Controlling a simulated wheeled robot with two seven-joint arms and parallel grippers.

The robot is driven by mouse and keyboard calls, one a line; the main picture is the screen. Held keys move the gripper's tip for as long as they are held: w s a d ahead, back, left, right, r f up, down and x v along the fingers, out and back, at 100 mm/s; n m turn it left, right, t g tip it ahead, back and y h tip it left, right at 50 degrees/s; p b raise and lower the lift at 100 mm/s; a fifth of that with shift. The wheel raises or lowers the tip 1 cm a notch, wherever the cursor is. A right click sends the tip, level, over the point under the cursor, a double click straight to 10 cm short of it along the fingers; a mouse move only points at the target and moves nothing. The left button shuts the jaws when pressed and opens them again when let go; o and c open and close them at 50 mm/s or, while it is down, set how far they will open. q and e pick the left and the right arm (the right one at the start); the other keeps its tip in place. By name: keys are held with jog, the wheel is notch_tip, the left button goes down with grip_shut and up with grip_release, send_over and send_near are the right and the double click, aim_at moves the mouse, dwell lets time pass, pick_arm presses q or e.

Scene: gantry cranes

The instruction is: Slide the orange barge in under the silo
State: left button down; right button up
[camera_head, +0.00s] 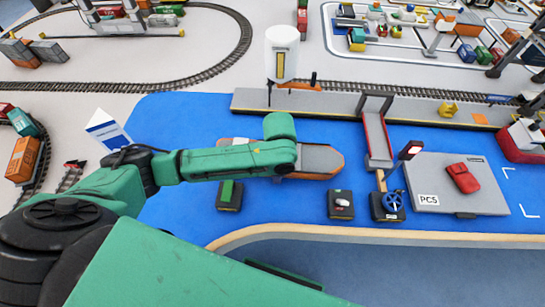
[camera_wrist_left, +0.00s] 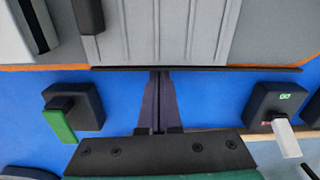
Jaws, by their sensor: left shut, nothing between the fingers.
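The orange barge (camera_head: 322,162) lies on the blue water, with a grey hold and an orange rim. My left arm crosses over it and hides its left and middle parts. The white silo (camera_head: 282,52) with a yellow stripe stands beyond it at the quay, with an orange spout below. In the left wrist view, the barge's grey ribbed hold (camera_wrist_left: 185,35) fills the upper part. My left gripper (camera_wrist_left: 158,76) is shut and empty, its fingertips at the dark bar along the barge's near edge. I cannot tell whether they touch. The right gripper is not in view.
A box with a green lever (camera_head: 228,192), a box with a white toggle (camera_head: 340,204) and a blue handwheel (camera_head: 393,201) stand on the near side. A grey quay (camera_head: 250,99) bounds the water behind. A ramp (camera_head: 377,137) stands right of the barge.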

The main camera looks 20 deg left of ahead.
pick_arm(q)
jog(key=shift+w, duration=0.1)
